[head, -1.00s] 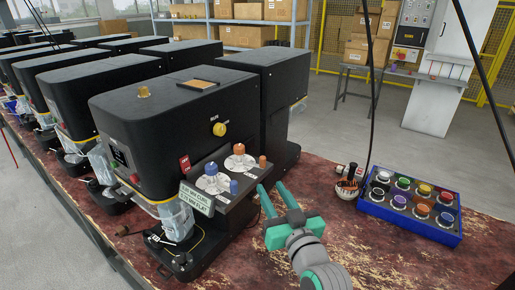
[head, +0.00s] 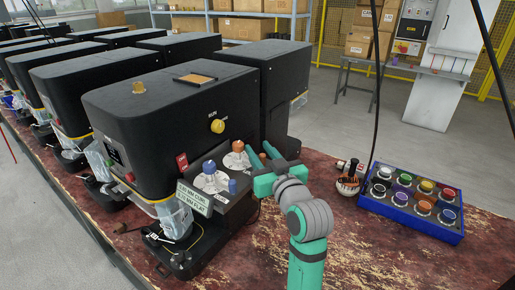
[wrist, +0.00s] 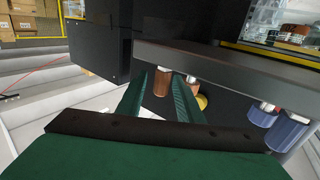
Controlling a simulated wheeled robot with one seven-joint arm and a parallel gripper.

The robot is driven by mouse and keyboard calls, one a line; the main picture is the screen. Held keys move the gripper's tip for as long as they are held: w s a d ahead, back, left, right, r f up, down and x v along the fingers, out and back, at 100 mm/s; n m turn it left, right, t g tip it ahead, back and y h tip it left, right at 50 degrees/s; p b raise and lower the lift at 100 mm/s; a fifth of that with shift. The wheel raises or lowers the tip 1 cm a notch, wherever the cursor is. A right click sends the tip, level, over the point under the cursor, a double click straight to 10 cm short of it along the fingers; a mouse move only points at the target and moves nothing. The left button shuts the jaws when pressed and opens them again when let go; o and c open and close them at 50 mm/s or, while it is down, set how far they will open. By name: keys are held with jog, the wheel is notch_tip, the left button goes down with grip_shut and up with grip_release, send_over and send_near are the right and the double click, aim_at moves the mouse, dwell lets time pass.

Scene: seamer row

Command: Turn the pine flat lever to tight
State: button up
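The front black machine (head: 165,115) has a sloped panel with a blue-knobbed dial (head: 210,176) and an orange-knobbed dial (head: 237,155). A small blue lever (head: 232,187) stands beside the blue dial. The sign (head: 193,201) below has lines ending in CURL and FLAT. Which control is called pine I cannot tell. My gripper (head: 268,153) is open at the panel's right end, beside the orange dial, and hides the small orange lever there. In the wrist view, a copper-orange cylinder (wrist: 177,87) shows between my open fingers (wrist: 160,95); contact is unclear. Blue knobs (wrist: 285,131) show further right.
A blue tray of several coloured jars (head: 410,222) stands on the worn red bench (head: 350,255) at right, with a small round item (head: 347,186) near it. More black machines (head: 80,80) line up at left. The bench front right is clear.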

jog(key=shift+x, duration=1)
grip_shut()
jog(key=shift+a, duration=0.1)
jog(key=shift+s+m+t+h, duration=0.3)
jog(key=shift+m+h, duration=0.2)
jog(key=shift+h, duration=0.2)
